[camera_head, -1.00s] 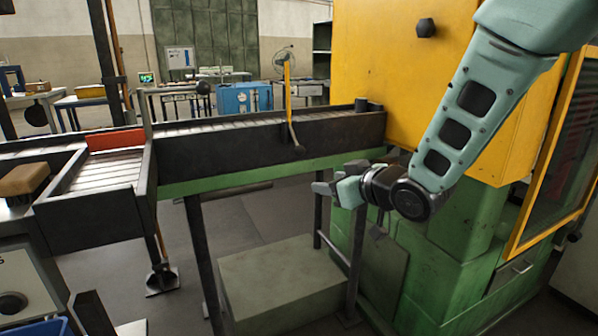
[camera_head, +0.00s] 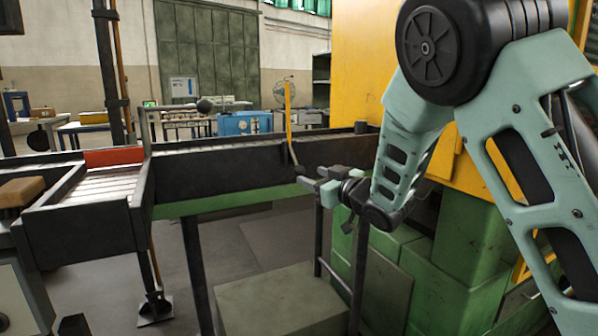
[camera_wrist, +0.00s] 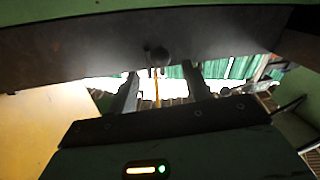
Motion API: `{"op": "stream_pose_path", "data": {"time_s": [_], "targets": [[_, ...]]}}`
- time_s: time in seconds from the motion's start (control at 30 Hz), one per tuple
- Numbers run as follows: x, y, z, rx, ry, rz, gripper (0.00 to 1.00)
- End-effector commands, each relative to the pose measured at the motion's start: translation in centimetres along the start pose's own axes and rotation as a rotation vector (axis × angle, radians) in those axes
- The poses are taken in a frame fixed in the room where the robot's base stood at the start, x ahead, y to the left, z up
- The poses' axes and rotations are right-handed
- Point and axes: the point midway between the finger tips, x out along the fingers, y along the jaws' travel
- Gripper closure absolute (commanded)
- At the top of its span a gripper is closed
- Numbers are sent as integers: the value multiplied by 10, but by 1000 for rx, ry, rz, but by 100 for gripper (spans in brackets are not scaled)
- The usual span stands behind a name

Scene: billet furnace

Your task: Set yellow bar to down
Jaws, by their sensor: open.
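The yellow bar (camera_head: 288,103) stands nearly upright at the conveyor's near side wall. Its thin dark lower part bends down across the wall to a dark round knob (camera_head: 300,169). My gripper (camera_head: 309,177) is open, right beside the knob, with its fingers pointing left towards it. In the wrist view, my gripper (camera_wrist: 161,74) has its two fingers apart, with the knob (camera_wrist: 158,57) between and beyond the tips. A thin yellow strip of the bar (camera_wrist: 157,90) shows between the fingers. I cannot tell whether a finger touches the knob.
The dark conveyor trough (camera_head: 215,175) runs across behind my gripper, with a green rail (camera_head: 225,203) below. The yellow furnace housing (camera_head: 370,70) and its green base (camera_head: 465,225) stand at the right. A pale block (camera_head: 280,300) sits on the floor below. The space left of my gripper is open.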

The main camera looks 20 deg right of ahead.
Motion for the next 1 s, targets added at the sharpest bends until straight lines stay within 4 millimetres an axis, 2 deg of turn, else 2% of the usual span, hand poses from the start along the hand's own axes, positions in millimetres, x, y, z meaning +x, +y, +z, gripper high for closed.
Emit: {"op": "stream_pose_path", "data": {"time_s": [0.1,0.33,0.5,0.77,0.8,0.97,1.0], "targets": [[25,-1,0,-3,1,-4,51],[58,0,0,-2,0,-1,51],[68,0,0,-1,1,-1,51],[69,0,0,0,0,-1,51],[69,0,0,0,0,-1,54],[69,0,0,0,0,-1,98],[69,0,0,0,0,-1,100]]}}
